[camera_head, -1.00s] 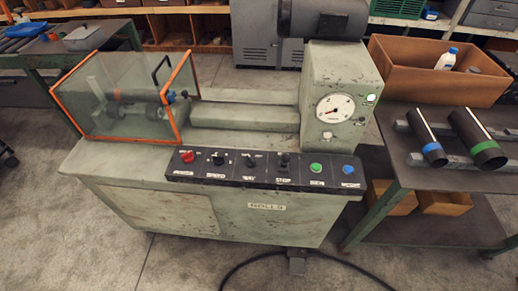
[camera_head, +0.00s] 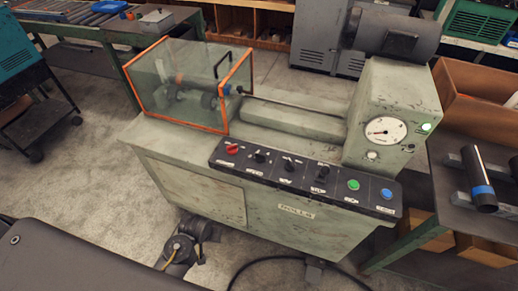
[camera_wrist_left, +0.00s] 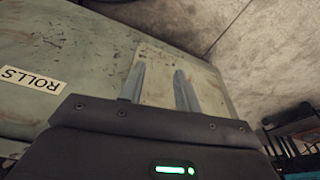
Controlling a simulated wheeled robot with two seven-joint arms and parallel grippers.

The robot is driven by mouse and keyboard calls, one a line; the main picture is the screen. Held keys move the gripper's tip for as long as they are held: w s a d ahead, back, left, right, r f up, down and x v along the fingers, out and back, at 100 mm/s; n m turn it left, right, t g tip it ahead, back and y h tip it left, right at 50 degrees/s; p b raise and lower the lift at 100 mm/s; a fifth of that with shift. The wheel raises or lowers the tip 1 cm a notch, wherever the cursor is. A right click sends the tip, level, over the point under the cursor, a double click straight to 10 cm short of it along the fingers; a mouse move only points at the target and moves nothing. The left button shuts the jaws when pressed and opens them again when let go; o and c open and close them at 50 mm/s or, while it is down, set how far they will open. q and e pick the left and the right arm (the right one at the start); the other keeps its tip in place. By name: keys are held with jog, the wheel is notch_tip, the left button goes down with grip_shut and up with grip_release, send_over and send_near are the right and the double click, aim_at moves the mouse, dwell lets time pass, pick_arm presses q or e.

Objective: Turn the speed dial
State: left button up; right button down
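The control panel (camera_head: 300,178) runs along the machine's top front edge. It carries a red knob (camera_head: 232,149), several black knobs such as one (camera_head: 322,173) right of the middle, a green button (camera_head: 353,185) and a blue button (camera_head: 387,194). The labels are too small to tell which knob is the speed dial. In the left wrist view my left gripper (camera_wrist_left: 160,88) has its two fingers apart with nothing between them. It faces the machine's worn front, beside the "ROLLS" plate (camera_wrist_left: 31,81). The control panel is not in that view. My right gripper is not in view.
A glass guard (camera_head: 190,85) with orange edges covers the machine's left end. A round white gauge (camera_head: 386,131) and a lit green lamp (camera_head: 426,127) are on the right housing. A side table (camera_head: 450,180) holding a blue-banded pipe (camera_head: 478,180) stands at right.

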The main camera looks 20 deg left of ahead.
pick_arm(q)
jog(key=w+r+n, duration=0.3)
jog(key=w+r, duration=0.1)
jog(key=r, duration=0.8)
jog(key=w+d+r+n+h, duration=0.1)
jog(key=w+r+n, duration=0.2)
jog(key=w, duration=0.4)
jog(key=w+r+n+g+h, duration=0.1)
jog(key=w+r+n, duration=0.2)
jog(key=w, duration=0.4)
jog(key=w+d+r+n+g+h+p, duration=0.1)
jog(key=w+r+n, duration=0.2)
jog(key=w, duration=0.5)
jog(key=shift+d+n+h, duration=0.3)
jog(key=shift+d+n, duration=0.05)
jog(key=shift+n, duration=0.35)
jog(key=n+h, duration=0.1)
jog(key=n, duration=0.1)
send_near(260, 154)
jog(key=a+r, duration=0.1)
jog(key=r, duration=0.1)
jog(key=shift+g, duration=0.4)
jog(key=x, duration=0.7)
jog(key=w+x, duration=0.1)
jog(key=x, duration=0.2)
jog(key=shift+d+f, duration=0.25)
jog(key=shift+f, duration=0.05)
jog(key=shift+c, duration=0.2)
grip_shut()
